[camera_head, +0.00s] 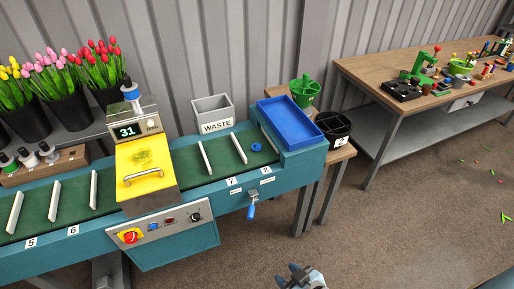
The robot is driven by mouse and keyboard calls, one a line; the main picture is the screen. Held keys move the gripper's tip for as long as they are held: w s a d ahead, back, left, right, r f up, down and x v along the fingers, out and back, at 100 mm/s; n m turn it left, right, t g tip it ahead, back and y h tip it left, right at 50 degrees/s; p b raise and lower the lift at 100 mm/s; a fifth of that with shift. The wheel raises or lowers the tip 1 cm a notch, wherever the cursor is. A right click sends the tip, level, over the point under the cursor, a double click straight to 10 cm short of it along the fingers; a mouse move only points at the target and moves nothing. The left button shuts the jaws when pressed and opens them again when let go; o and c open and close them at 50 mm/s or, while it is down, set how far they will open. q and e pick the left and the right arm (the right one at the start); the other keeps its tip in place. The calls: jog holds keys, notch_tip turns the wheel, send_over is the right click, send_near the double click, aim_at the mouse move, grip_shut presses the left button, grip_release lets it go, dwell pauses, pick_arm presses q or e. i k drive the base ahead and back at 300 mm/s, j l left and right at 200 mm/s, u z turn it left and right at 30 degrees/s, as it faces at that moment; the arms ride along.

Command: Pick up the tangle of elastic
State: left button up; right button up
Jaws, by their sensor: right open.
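A small blue looped coil (257,147), which looks like the tangle of elastic, lies on the green conveyor belt (222,158) just left of the blue tray. It is too small to make out single strands. My right gripper (299,270) shows at the bottom edge, in front of the conveyor and well away from the coil. It is open, and nothing shows between its fingers. My left gripper is not in view.
A blue tray (290,124) sits at the belt's right end. A grey WASTE bin (212,112) stands behind. White dividers cross the belt. A yellow hood (146,185) with a handle covers part of it. A black bucket (333,128) and workbench (368,80) stand right. The floor front right is mostly clear.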

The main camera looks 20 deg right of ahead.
aim_at(257, 146)
jog(key=i+l+u, duration=0.2)
jog(key=l, duration=0.15)
jog(key=i+l+u, duration=0.2)
jog(key=l, duration=0.2)
jog(key=l+u, duration=0.25)
jog(key=l, duration=0.15)
jog(key=i+l+u, duration=0.2)
jog(key=l, duration=0.25)
jog(key=l+u, duration=0.2)
jog(key=l, duration=0.25)
